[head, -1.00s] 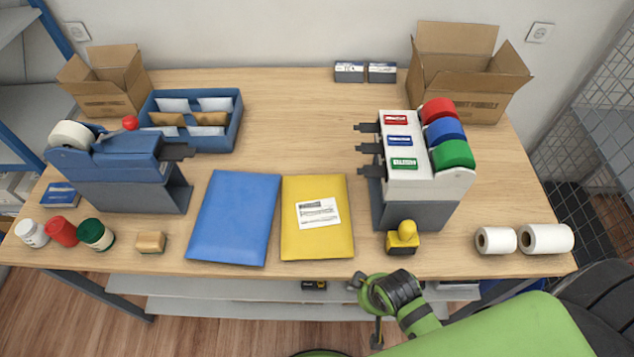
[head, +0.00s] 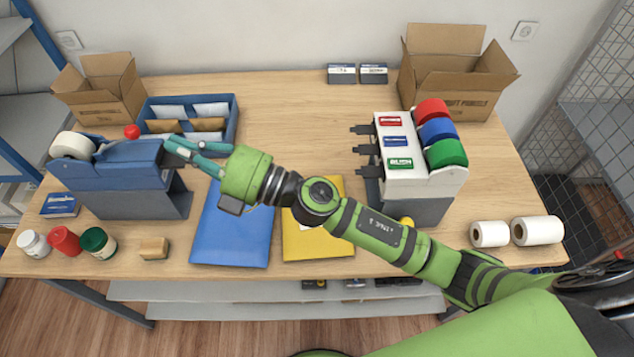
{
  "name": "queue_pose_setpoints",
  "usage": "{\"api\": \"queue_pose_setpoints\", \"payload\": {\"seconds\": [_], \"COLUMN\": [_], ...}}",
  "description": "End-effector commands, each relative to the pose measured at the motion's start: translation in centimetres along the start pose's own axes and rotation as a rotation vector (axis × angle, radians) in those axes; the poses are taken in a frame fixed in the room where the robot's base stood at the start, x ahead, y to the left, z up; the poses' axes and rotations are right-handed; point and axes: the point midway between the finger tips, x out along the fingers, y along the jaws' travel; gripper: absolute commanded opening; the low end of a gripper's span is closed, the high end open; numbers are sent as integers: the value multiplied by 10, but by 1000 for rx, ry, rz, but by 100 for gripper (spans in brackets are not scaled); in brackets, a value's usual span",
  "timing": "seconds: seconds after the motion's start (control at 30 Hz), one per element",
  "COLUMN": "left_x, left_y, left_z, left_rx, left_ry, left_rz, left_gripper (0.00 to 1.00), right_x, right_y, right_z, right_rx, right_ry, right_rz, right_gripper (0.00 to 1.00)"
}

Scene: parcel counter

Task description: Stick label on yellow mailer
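The yellow mailer (head: 305,241) lies flat at the front middle of the table, partly covered by my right arm, which hides its printed white label. My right gripper (head: 172,146) reaches across to the left, with its teal fingers at the outlet end of the blue dispenser (head: 125,163). The fingers lie close together at the tips; I cannot tell whether they hold anything. The white label dispenser (head: 405,165) stands right of the mailer, with a red label (head: 391,121), a blue label (head: 396,141) and a green label (head: 400,164) on it. My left gripper is not in view.
A blue mailer (head: 232,238) lies left of the yellow one. A blue tray (head: 235,125) stands behind the blue dispenser. Cardboard boxes (head: 103,95) stand in the back corners. Small jars (head: 66,240) and a block (head: 154,248) are front left, white rolls (head: 537,230) front right.

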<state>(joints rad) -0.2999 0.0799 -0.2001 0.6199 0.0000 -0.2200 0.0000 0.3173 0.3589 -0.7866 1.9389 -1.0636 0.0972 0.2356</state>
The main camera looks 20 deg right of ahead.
Motion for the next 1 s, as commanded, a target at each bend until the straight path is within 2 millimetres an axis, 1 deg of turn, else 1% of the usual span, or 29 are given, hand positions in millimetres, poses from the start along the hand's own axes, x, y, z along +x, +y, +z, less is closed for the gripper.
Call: {"api": "queue_pose_setpoints", "payload": {"seconds": [0.03,0.07,0.1,0.17,0.2,0.23,0.27,0.3,0.37,0.4,0.43,0.47,0.5,0.6,0.63,0.7,0.8,0.87,1.0], "left_x": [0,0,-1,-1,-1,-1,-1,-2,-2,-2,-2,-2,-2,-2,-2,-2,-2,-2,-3], "left_y": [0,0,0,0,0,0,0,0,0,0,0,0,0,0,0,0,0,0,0], "left_z": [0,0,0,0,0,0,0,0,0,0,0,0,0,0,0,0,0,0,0], "left_rx": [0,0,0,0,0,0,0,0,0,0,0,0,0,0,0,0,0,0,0], "left_ry": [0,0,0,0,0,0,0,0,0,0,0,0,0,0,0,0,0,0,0], "left_rz": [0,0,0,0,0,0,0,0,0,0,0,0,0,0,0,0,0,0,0], "left_gripper": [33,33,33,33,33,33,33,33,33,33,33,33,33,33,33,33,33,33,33], "right_x": [6,6,2,-13,-28,-42,-57,-78,-109,-129,-142,-155,-171,-202,-209,-221,-230,-232,-235], "right_y": [-17,-30,-51,-84,-107,-122,-137,-151,-164,-167,-167,-165,-161,-147,-143,-134,-128,-128,-138], "right_z": [-19,-30,-41,-46,-42,-34,-23,-4,26,48,64,80,99,136,144,158,168,170,171], "right_rx": [-115,-179,-263,-384,-462,-518,-571,-633,-708,-747,-772,-794,-817,-851,-857,-865,-869,-869,-866], "right_ry": [144,230,341,492,582,642,697,753,813,838,850,857,861,854,850,840,830,829,832], "right_rz": [-86,-146,-236,-392,-511,-606,-707,-839,-1029,-1149,-1234,-1313,-1412,-1609,-1653,-1732,-1791,-1801,-1801], "right_gripper": [0,0,0,0,0,0,0,0,0,0,0,0,0,0,0,0,0,0,0]}}
